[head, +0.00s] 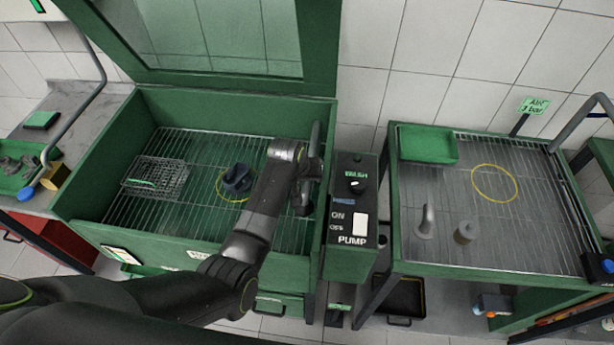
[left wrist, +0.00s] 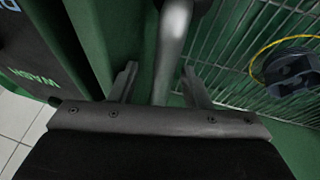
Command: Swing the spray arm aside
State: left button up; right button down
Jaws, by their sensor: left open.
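The spray arm is a grey pipe (head: 316,140) rising at the right inner wall of the green wash cabinet (head: 197,103), whose lid is up. My left gripper (head: 303,203) is at that right wall, beside the pipe, partly hidden by my own wrist. In the left wrist view the pipe (left wrist: 171,45) runs down between the two spread fingers of my left gripper (left wrist: 160,85), with gaps visible on both sides. The pipe's lower part is hidden behind the gripper body. My right gripper is not in view.
On the cabinet's wire grid lie a wire basket (head: 155,178) and a dark part (head: 237,179) inside a yellow ring. The pump control box (head: 350,215) stands close on the right. Further right is a table with a green tray (head: 428,145) and a yellow ring (head: 494,183).

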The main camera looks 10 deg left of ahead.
pick_arm(q)
jog(key=shift+s+a+r, duration=0.1)
jog(key=shift+s+r, duration=0.05)
jog(key=shift+r, duration=0.35)
jog(key=b+v, duration=0.1)
jog(key=v, duration=1.5)
jog(key=shift+r, duration=0.15)
jog(key=shift+s+a, duration=0.15)
